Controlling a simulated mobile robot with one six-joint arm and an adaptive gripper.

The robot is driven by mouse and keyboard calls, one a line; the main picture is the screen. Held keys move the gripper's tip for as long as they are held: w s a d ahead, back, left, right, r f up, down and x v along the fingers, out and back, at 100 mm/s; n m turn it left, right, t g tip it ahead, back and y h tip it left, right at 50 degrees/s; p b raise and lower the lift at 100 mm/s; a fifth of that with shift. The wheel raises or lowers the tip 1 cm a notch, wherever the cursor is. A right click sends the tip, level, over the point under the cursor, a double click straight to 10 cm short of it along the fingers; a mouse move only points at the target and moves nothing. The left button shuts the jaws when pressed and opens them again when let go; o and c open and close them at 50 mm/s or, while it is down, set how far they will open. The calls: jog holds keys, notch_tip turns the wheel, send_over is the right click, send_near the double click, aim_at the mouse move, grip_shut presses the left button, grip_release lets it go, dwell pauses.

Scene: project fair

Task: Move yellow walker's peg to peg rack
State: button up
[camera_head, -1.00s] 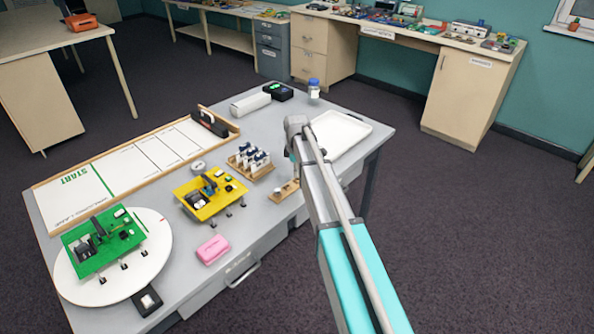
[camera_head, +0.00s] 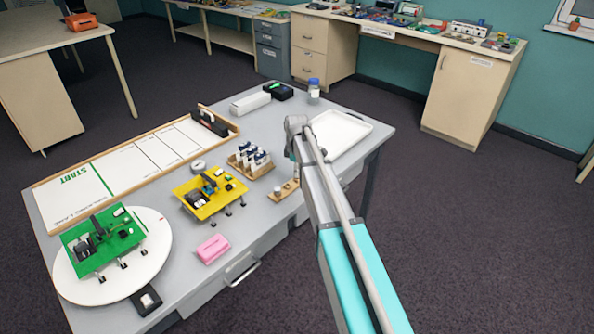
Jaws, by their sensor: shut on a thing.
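The yellow walker (camera_head: 212,200) stands on the grey table, a yellow plate on short legs with dark parts on top. My gripper (camera_head: 296,174) points down at the right end of the rack, largely hidden by my arm. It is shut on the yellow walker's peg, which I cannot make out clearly. I cannot tell whether the peg touches the rack.
A wooden holder (camera_head: 241,167) with several small bottles stands just left of the rack. A white tray (camera_head: 357,128) lies behind my arm. A pink block (camera_head: 212,249), a green walker (camera_head: 80,256) on a white disc (camera_head: 148,267) and a START track board (camera_head: 107,203) are to the left.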

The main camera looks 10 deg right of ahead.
jog(key=shift+f+b, duration=0.8)
dwell(2.1)
dwell(0.3)
jog(key=o, duration=0.9)
jog(key=shift+r, duration=0.15)
jog(key=shift+r+p, duration=3.6)
jog(key=shift+p, duration=0.2)
jog(key=s+r+m+p, duration=0.1)
jog(key=s+m, duration=0.3)
jog(key=s, duration=0.5)
jog(key=s+r+m+p, duration=0.2)
jog(key=s+m, duration=0.3)
jog(key=s, duration=0.5)
jog(key=s+r+m+p, duration=0.2)
jog(key=s+m, duration=0.3)
jog(key=s, duration=0.5)
jog(key=shift+d+r, duration=0.1)
